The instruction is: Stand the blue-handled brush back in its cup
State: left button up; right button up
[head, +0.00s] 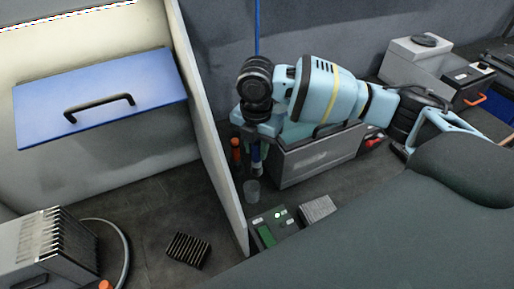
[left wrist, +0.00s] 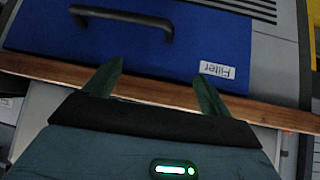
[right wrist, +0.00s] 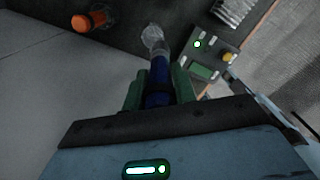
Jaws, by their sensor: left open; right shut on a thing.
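The blue-handled brush (right wrist: 158,80) is between the green fingers of my right gripper (right wrist: 159,80), which is shut on its handle. In the head view the brush (head: 256,156) hangs roughly upright below my right gripper (head: 257,138), which is partly hidden by its own wrist. The clear cup (head: 252,190) stands on the dark bench just below the brush. In the right wrist view the cup (right wrist: 153,38) lies beyond the brush's lower end; whether that end is inside the rim I cannot tell. My left gripper (left wrist: 158,75) is open and empty.
A grey case (head: 318,158), an orange-capped item (head: 236,150) and a green-screen meter (head: 268,228) surround the cup. A pale partition (head: 215,140) stands close on its left. A blue panel labelled Filter (left wrist: 140,45) faces my left gripper.

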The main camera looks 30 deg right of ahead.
pick_arm(q)
jog(key=shift+a, duration=0.25)
pick_arm(e)
jog(key=shift+w+a+f+n, duration=0.1)
jog(key=shift+w+a+n, duration=0.35)
jog(key=shift+w+n, duration=0.4)
pick_arm(q)
jog(key=shift+f, duration=0.1)
pick_arm(e)
jog(key=shift+s, duration=0.1)
pick_arm(q)
jog(key=s+f+g+b, duration=0.1)
jog(key=s+f+b, duration=0.2)
jog(key=f+b, duration=0.1)
jog(key=shift+s+d+f, duration=0.25)
jog(key=shift+s+f, duration=0.05)
jog(key=shift+f, duration=0.6)
pick_arm(e)
notch_tip(320, 180, down, 11)
jog(key=shift+f, duration=0.15)
jog(key=o, duration=1.1)
jog(key=shift+c, duration=0.2)
